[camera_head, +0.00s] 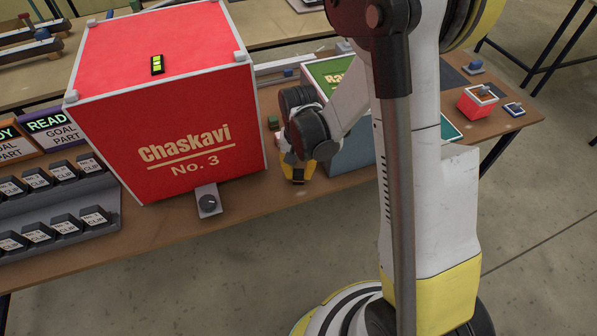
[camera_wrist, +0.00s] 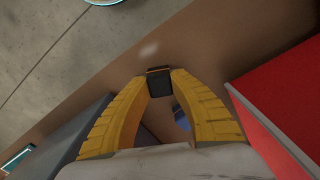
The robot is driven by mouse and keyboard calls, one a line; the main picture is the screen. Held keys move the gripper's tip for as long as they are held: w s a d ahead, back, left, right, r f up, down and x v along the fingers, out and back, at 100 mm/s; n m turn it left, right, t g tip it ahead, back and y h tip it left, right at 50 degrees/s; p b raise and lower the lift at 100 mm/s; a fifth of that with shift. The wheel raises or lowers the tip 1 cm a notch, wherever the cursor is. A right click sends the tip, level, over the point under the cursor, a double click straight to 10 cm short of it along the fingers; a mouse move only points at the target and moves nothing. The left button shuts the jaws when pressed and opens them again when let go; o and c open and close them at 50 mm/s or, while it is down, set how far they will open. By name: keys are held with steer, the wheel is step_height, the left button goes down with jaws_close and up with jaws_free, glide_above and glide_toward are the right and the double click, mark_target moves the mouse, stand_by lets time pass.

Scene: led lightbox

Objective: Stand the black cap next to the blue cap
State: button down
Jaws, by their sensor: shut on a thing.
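My gripper (camera_head: 293,174) is low over the front part of the table, between the red box and the blue-grey box. In the wrist view its yellow fingers (camera_wrist: 160,82) are shut on a small dark block-like piece, which I take for the black cap (camera_wrist: 161,84). The black cap also shows at the fingertips in the head view (camera_head: 298,180). A blue thing (camera_wrist: 182,119), possibly the blue cap, shows between the fingers in the wrist view, partly hidden by one finger. I cannot tell whether the black cap touches the table.
The red box (camera_head: 185,115) stands left of my gripper, with a grey tab (camera_head: 208,203) at its front. The blue-grey box with a green top (camera_head: 328,72) stands right. A small green block (camera_head: 273,122) lies behind my gripper. Bare table (camera_head: 262,195) lies near the front edge.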

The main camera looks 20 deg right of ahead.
steer(key=shift+f, duration=0.25)
steer(key=c, duration=1.2)
jaws_free()
steer(key=shift+o, duration=0.2)
step_height(320, 180, up, 12)
